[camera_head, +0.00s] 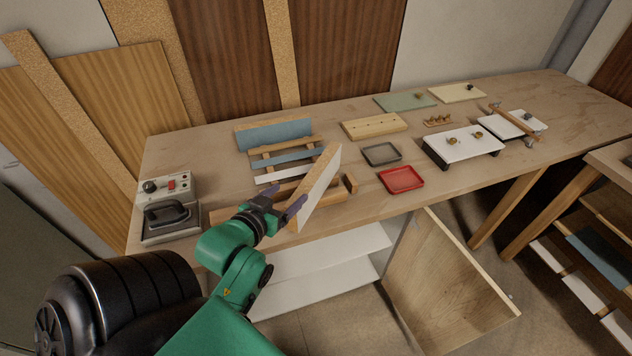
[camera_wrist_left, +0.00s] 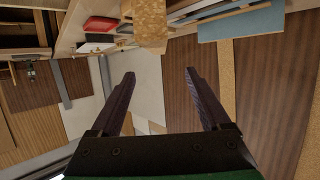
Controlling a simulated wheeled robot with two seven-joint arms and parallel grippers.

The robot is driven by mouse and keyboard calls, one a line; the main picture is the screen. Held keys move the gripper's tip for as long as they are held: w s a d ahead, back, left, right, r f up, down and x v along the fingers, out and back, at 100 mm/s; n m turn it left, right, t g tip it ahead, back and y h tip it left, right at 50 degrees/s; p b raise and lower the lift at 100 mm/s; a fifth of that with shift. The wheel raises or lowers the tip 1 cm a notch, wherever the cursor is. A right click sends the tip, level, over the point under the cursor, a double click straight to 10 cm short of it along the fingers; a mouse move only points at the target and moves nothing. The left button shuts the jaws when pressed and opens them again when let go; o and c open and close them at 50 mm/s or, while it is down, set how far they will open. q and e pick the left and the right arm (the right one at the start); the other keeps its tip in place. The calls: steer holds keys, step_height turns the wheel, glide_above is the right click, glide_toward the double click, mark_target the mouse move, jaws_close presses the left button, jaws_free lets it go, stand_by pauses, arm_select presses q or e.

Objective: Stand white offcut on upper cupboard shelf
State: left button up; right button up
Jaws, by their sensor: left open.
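The white offcut (camera_head: 318,194) is a board with a white face and a speckled chipboard edge. It stands on edge at a slant at the bench's front, by a wooden rack. My left gripper (camera_head: 281,200) is open at its near left side, one fingertip close to or overlapping its white face. In the left wrist view a chipboard piece (camera_wrist_left: 150,22), apparently the offcut, lies beyond the open fingers (camera_wrist_left: 160,78), with nothing between them. The cupboard under the bench is open, with a white upper shelf (camera_head: 335,248) and a lower one (camera_head: 315,293). My right gripper is out of view.
The cupboard door (camera_head: 450,280) hangs open to the right. The rack holds blue and white strips (camera_head: 287,160). A red tray (camera_head: 401,179), a grey tray (camera_head: 381,154) and a control box (camera_head: 168,205) stand on the workbench (camera_head: 440,190). Tall boards lean behind.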

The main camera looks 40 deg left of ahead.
arm_select(q)
steer(key=b, duration=0.6)
glide_toward(314, 174)
steer(key=shift+w+a+f, duration=0.2)
steer(key=shift+w+f, duration=0.1)
steer(key=shift+f, duration=0.2)
steer(key=shift+w+a+f, duration=0.15)
steer(key=shift+w+f, duration=0.2)
steer(key=shift+f, duration=0.1)
steer(key=w+p, duration=0.1)
steer(key=w, duration=0.1)
steer(key=w+p, duration=0.2)
steer(key=shift+w+a+r, duration=0.1)
steer(key=shift+w+r, duration=0.15)
steer(key=shift+w, duration=0.05)
steer(key=x, duration=0.2)
steer(key=shift+w+f, duration=0.2)
steer(key=shift+f, duration=0.1)
steer(key=shift+w+a+f, duration=0.1)
steer(key=shift+w+f, duration=0.05)
steer(key=shift+f, duration=0.05)
jaws_close()
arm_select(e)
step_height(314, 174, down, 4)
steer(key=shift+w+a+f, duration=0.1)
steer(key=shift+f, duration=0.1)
arm_select(q)
steer(key=shift+r, duration=0.1)
